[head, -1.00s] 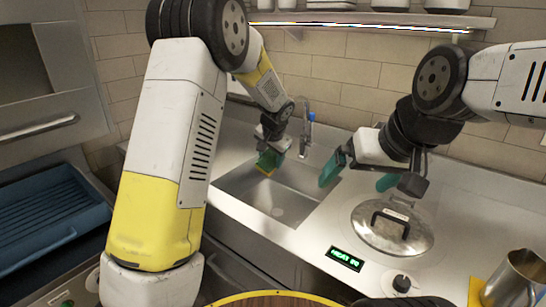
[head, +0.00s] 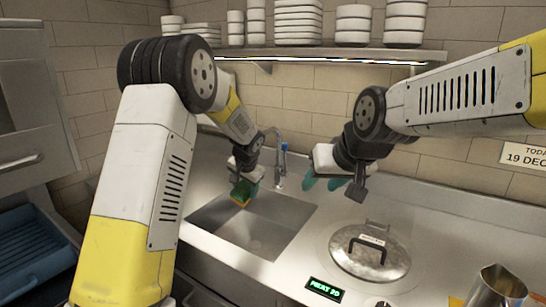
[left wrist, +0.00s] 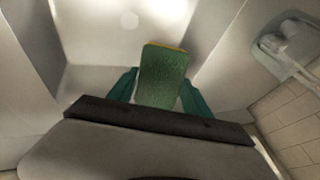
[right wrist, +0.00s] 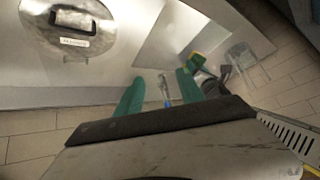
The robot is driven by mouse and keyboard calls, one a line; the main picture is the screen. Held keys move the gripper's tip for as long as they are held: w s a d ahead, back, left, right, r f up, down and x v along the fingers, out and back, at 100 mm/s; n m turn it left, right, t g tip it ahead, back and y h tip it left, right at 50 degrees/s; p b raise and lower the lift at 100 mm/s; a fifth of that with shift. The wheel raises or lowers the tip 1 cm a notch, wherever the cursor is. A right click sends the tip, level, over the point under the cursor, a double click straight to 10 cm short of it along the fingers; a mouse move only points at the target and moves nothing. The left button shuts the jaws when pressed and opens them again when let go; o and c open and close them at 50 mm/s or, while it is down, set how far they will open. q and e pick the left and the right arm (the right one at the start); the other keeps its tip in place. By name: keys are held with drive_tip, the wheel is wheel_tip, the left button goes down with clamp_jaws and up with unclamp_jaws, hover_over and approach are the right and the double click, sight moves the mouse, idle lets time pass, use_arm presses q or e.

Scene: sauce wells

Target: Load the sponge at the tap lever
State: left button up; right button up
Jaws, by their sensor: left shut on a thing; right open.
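My left gripper (head: 243,188) is shut on the sponge (head: 241,193), green on one face and yellow on the other, above the sink. In the left wrist view the sponge (left wrist: 164,75) stands between the green fingers (left wrist: 160,88). The tap (head: 281,160) with its blue lever (head: 284,146) rises behind the sink, to the right of the sponge and apart from it. My right gripper (head: 325,184) is open and empty, right of the tap. In the right wrist view the tap (right wrist: 165,88) shows between its spread green fingers (right wrist: 158,90).
The sink basin (head: 255,235) lies below the sponge. A lidded pan (head: 345,262) sits on the counter to the right, behind a green display (head: 325,289). A metal jug (head: 497,290) stands at the front right. A shelf (head: 330,54) with stacked dishes runs above.

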drive_tip(key=w+f+t, duration=0.2)
drive_tip(key=w+t, duration=0.2)
drive_tip(key=w, duration=1.5)
drive_tip(key=n+t+y, duration=0.1)
drive_tip(key=t, duration=0.5)
approach(286, 147)
drive_tip(key=w, duration=0.3)
drive_tip(key=w+a, duration=0.1)
drive_tip(key=w, duration=0.4)
drive_tip(key=shift+w+a+r, duration=0.1)
drive_tip(key=shift+w+a, duration=0.1)
drive_tip(key=shift+w, duration=0.2)
clamp_jaws()
